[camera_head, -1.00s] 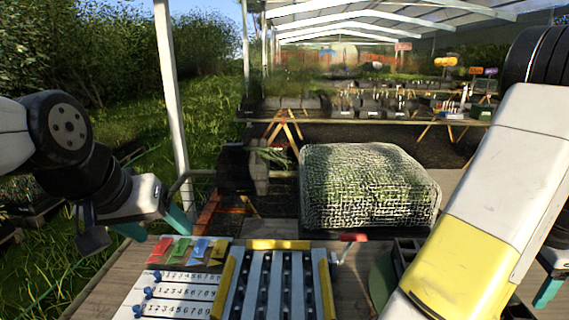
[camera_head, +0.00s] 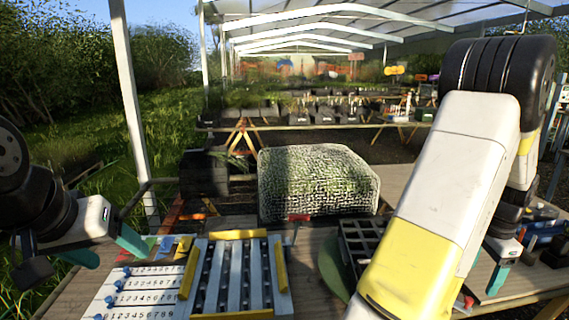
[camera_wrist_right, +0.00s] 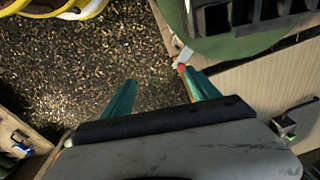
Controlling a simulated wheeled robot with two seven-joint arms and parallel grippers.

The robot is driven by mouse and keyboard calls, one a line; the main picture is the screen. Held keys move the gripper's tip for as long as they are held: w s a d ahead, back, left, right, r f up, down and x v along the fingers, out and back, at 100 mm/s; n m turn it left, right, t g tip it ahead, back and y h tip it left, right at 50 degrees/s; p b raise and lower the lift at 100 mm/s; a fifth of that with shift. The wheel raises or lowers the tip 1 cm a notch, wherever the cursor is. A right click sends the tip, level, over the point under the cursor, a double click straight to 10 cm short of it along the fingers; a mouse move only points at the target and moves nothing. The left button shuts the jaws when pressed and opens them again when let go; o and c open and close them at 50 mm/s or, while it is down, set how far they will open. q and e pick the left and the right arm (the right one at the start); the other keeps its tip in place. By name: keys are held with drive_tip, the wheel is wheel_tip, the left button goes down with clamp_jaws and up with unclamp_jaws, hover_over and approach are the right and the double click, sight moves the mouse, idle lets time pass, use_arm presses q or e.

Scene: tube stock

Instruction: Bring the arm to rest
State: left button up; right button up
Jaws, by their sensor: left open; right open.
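My left gripper (camera_head: 105,250) is at the left of the head view, its teal fingers apart and empty beside the table's left end. My right gripper (camera_head: 497,278) hangs at the right of the head view, partly hidden by its own arm. The right wrist view shows its two teal fingers (camera_wrist_right: 160,92) spread with nothing between them. Dark speckled ground shows beyond them. A small red and white item (camera_wrist_right: 182,62) is near the right-hand fingertip; I cannot tell if they touch.
The wooden table (camera_head: 312,262) holds a numbered white board (camera_head: 140,292), a slatted rack with yellow bars (camera_head: 238,234), a green round mat (camera_head: 333,268) and a black tray (camera_head: 355,240). A mesh-covered block (camera_head: 318,180) stands behind. Blue items (camera_head: 543,232) lie at right.

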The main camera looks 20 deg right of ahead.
drive_tip(key=w+a+r+n+t, duration=0.1)
drive_tip(key=w+a+r+n, duration=0.2)
drive_tip(key=w+a+r, duration=0.35)
drive_tip(key=w+a+r+n+t, duration=0.1)
drive_tip(key=w+a+r+n, duration=0.25)
drive_tip(key=a, duration=0.65)
drive_tip(key=w+a+r+n+t, duration=0.1)
drive_tip(key=w+a+r+n, duration=0.35)
drive_tip(key=a, duration=0.45)
drive_tip(key=s+a+r+n+t+y, duration=0.1)
drive_tip(key=s+a+n, duration=0.1)
drive_tip(key=a, duration=0.5)
drive_tip(key=s+a+r+n+t+y, duration=0.1)
drive_tip(key=s+a+r+n, duration=0.1)
drive_tip(key=a+n, duration=0.3)
drive_tip(key=s+a+r+n+y, duration=0.1)
drive_tip(key=s+a+r+n, duration=0.1)
drive_tip(key=a, duration=0.9)
drive_tip(key=shift+s+a+n+t, duration=0.15)
drive_tip(key=shift+s+n+t, duration=0.4)
drive_tip(key=shift+n, duration=0.65)
drive_tip(key=shift+s, duration=0.1)
